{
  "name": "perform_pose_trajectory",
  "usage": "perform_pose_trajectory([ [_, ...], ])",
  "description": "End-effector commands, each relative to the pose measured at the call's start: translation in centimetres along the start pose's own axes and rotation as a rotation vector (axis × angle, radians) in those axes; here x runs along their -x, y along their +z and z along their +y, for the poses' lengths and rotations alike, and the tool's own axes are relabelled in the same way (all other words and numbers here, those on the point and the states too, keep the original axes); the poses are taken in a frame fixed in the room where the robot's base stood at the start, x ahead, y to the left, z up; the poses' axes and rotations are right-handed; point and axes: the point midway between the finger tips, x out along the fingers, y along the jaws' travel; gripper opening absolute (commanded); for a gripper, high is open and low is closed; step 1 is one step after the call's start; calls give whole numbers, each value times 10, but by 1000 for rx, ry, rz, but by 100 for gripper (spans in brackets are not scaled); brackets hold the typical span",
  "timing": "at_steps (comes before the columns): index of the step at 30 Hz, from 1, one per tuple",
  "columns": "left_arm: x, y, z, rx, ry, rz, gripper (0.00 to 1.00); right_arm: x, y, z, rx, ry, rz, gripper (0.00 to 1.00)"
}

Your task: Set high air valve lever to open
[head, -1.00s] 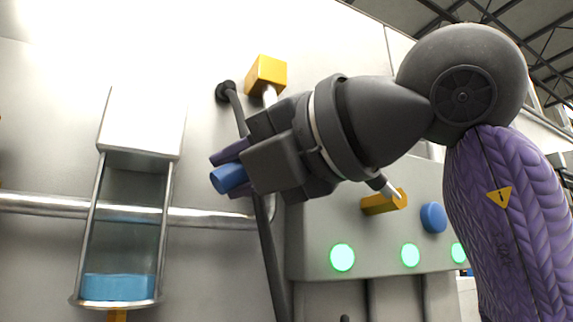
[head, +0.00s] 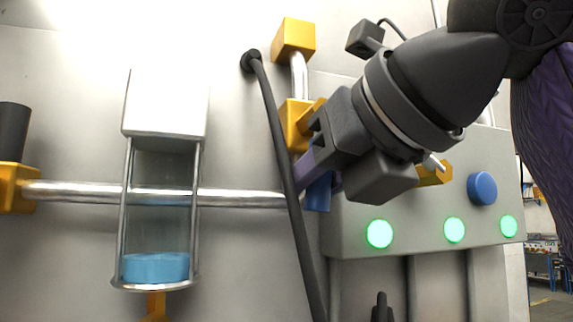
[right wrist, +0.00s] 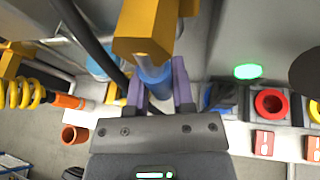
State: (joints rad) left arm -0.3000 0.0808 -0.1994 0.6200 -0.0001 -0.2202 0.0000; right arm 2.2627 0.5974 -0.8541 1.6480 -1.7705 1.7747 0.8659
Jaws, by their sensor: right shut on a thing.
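The yellow air valve (head: 298,125) sits on a silver pipe on the wall in the head view, partly hidden by my right gripper. Its lever has a blue handle (head: 318,191), which shows just below the valve at the fingertips. My right gripper (head: 317,172) reaches in from the right and is shut on this handle. In the right wrist view the blue handle (right wrist: 154,82) lies between the purple fingers (right wrist: 160,92), with a yellow block (right wrist: 148,32) just beyond it. The lever's exact angle is hard to read behind the gripper. My left gripper is out of view.
A black hose (head: 278,150) hangs close beside the right gripper. A grey panel (head: 350,222) with green lights and a blue knob (head: 482,188) stands below and right. A glass cylinder with blue liquid (head: 155,268) is at left. The right wrist view shows a red ring button (right wrist: 270,103).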

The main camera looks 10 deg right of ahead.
Motion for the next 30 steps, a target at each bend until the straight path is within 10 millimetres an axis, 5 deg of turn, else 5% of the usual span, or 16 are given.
perform_pose_trajectory([
  [24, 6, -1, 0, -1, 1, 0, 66, 3, 2, -7, 102, -43, 12, 0],
  [25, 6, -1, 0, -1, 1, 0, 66, 3, 2, -7, 102, -43, 12, 32],
  [30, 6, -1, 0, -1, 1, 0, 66, 2, 1, -7, 102, -43, 15, 66],
])
